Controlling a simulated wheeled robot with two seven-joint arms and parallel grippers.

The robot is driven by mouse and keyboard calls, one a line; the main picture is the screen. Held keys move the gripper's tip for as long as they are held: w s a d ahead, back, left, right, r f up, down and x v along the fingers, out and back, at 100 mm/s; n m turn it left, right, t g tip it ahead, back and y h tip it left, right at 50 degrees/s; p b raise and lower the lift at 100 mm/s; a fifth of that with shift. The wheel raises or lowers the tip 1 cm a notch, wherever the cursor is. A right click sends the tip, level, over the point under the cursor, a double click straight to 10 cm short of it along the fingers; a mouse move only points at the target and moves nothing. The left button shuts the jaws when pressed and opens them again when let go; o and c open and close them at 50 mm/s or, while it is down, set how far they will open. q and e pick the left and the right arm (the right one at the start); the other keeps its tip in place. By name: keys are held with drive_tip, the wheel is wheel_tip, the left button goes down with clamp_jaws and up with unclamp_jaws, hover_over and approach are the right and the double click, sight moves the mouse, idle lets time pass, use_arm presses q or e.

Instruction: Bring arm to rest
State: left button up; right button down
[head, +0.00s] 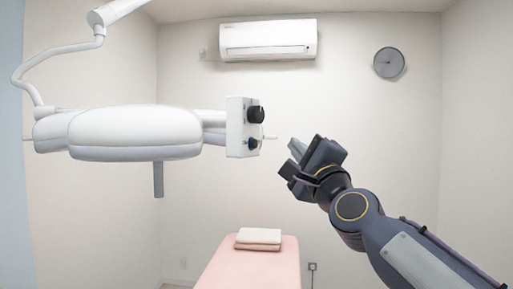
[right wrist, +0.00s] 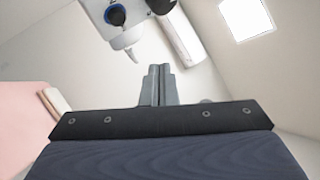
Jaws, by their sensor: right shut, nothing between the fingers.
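My right arm comes in from the lower right of the head view, and its gripper (head: 296,149) is raised in the air. The gripper is just right of the surgical lamp's control box (head: 240,128), with a small gap in the picture. In the right wrist view the two grey fingers (right wrist: 157,84) are together with nothing between them. The lamp's white nub (right wrist: 125,40) and dark-blue knob (right wrist: 115,16) show beyond the fingers, up and to the left. My left gripper is in neither view.
The white lamp head (head: 135,128) hangs at the left on a jointed arm (head: 60,62). A pink treatment bed (head: 248,270) with a folded towel (head: 259,238) stands below. An air conditioner (head: 268,40) and a clock (head: 389,63) are on the far wall.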

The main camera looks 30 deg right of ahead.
idle(0.3)
drive_tip(key=s+a+f+n+g+y, duration=0.2)
drive_tip(key=a+f+n+g+y, duration=0.35)
drive_tip(key=f, duration=0.65)
drive_tip(key=s+a+f+n+g+y, duration=0.1)
drive_tip(key=a+f+n+g+y, duration=0.15)
drive_tip(key=a+f+n, duration=0.75)
drive_tip(key=s+a+f+n+g, duration=0.1)
drive_tip(key=s+f+n+g, duration=0.1)
drive_tip(key=s+f, duration=0.3)
drive_tip(key=s+a+f+n+g+y, duration=0.1)
drive_tip(key=s+f+n+g, duration=0.2)
drive_tip(key=f, duration=1)
drive_tip(key=s+a+f+n+g, duration=0.1)
drive_tip(key=s+f+n+g, duration=0.1)
drive_tip(key=s+f, duration=0.6)
drive_tip(key=shift+s+f+g+y, duration=0.15)
drive_tip(key=shift+f+g+y, duration=0.35)
drive_tip(key=shift+g, duration=0.3)
